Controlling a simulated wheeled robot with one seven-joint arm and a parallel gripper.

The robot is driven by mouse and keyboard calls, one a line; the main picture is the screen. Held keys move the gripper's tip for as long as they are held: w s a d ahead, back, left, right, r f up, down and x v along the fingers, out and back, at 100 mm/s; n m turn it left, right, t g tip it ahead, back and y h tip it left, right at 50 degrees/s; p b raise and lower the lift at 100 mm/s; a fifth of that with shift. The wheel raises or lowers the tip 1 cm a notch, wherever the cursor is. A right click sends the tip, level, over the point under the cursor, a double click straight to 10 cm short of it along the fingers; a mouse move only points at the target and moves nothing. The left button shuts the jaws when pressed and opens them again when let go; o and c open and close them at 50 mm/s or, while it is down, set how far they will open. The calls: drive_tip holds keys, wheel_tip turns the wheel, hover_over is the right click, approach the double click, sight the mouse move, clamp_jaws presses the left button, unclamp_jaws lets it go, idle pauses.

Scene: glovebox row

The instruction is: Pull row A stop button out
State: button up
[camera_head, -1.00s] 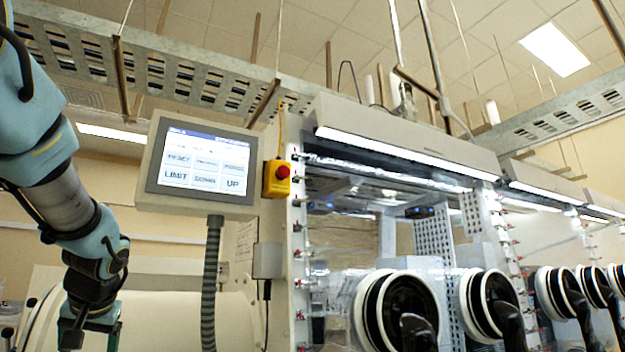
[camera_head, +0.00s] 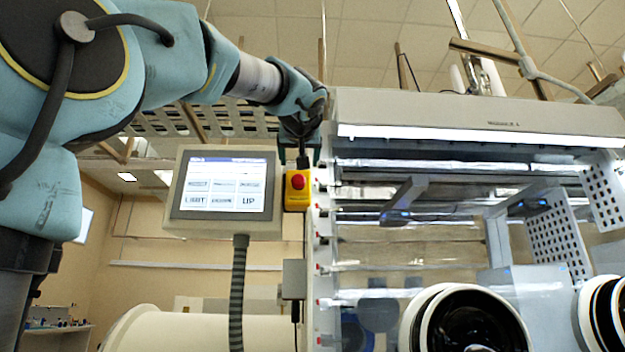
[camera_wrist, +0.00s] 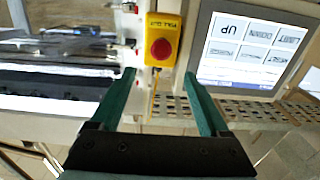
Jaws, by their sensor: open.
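The stop button is a red mushroom head (camera_head: 297,181) on a yellow box (camera_head: 297,200), mounted between the touch screen and the glovebox frame. In the wrist view the red button (camera_wrist: 161,49) shows upside down on its yellow box (camera_wrist: 152,22), with "PULL OUT" lettering. My gripper (camera_head: 299,160) is just above the box in the head view. In the wrist view my gripper (camera_wrist: 160,75) has two green fingers spread wide, one to each side of the button's line. Nothing is between the fingers. I cannot tell the exact gap in depth to the button.
A touch screen panel (camera_head: 222,186) stands close left of the box on a ribbed conduit (camera_head: 238,290). The glovebox frame (camera_head: 318,270) with red-tipped fittings is close on the right. A lamp hood (camera_head: 480,115) and round glove port (camera_head: 465,320) lie further right.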

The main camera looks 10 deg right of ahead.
sight(299, 178)
drive_tip(key=w+p, duration=0.1)
drive_tip(key=w, duration=0.2)
drive_tip(key=w+d+p, duration=0.1)
drive_tip(key=w+p, duration=0.1)
drive_tip(key=w, duration=0.1)
drive_tip(key=w+p, duration=0.1)
drive_tip(key=w, duration=0.2)
drive_tip(key=shift+w+d+r+p, duration=0.1)
drive_tip(key=shift+w+d+p, duration=0.05)
drive_tip(key=shift+d+p, duration=0.2)
drive_tip(key=shift+w, duration=0.6)
drive_tip(key=shift+c, duration=0.3)
clamp_jaws()
